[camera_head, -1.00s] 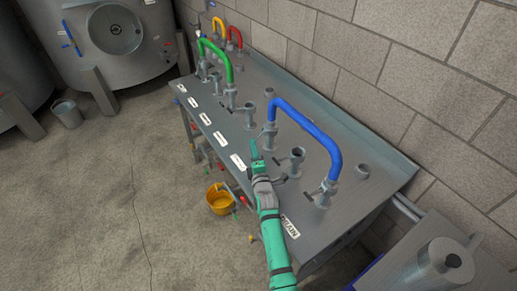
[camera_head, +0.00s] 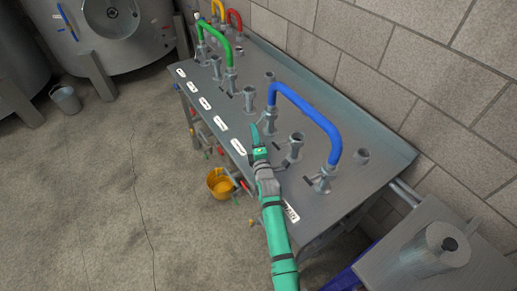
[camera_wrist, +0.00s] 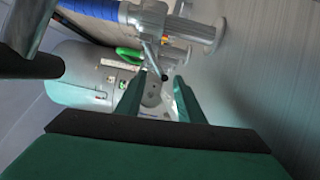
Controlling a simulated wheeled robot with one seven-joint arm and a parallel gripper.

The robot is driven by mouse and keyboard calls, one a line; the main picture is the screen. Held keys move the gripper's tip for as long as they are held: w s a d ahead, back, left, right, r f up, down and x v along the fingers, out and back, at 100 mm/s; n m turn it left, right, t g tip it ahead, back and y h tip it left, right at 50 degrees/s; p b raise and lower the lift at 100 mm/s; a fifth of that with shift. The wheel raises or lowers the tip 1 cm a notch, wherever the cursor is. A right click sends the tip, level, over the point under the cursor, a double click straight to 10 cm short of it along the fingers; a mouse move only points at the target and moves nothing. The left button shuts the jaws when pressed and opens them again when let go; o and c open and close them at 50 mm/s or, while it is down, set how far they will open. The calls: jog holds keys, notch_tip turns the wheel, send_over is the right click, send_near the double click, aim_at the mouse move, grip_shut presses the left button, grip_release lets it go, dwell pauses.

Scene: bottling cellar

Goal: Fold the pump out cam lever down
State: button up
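The blue hose (camera_head: 312,112) arches between two grey couplings on the steel bench. Its left coupling (camera_head: 268,122) stands just beyond my gripper (camera_head: 257,136); its right coupling (camera_head: 322,180) has a dark lever sticking out to the left. In the wrist view the blue hose (camera_wrist: 88,8) ends at a metal coupling (camera_wrist: 150,18). A metal cam lever (camera_wrist: 154,58) with a dark tip sticks out from this coupling towards my gripper (camera_wrist: 157,82). My fingers are open, apart, with the lever tip near the gap between them. Contact cannot be told. The port labels are too small to read.
An open port (camera_head: 294,146) with a side handle stands right of my gripper. The green hose (camera_head: 222,42) arches farther left along the bench (camera_head: 375,175). An orange bucket (camera_head: 219,184) is on the floor by the bench front. A grey machine (camera_head: 440,250) stands at lower right.

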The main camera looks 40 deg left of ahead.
jog(key=shift+v, duration=4.8)
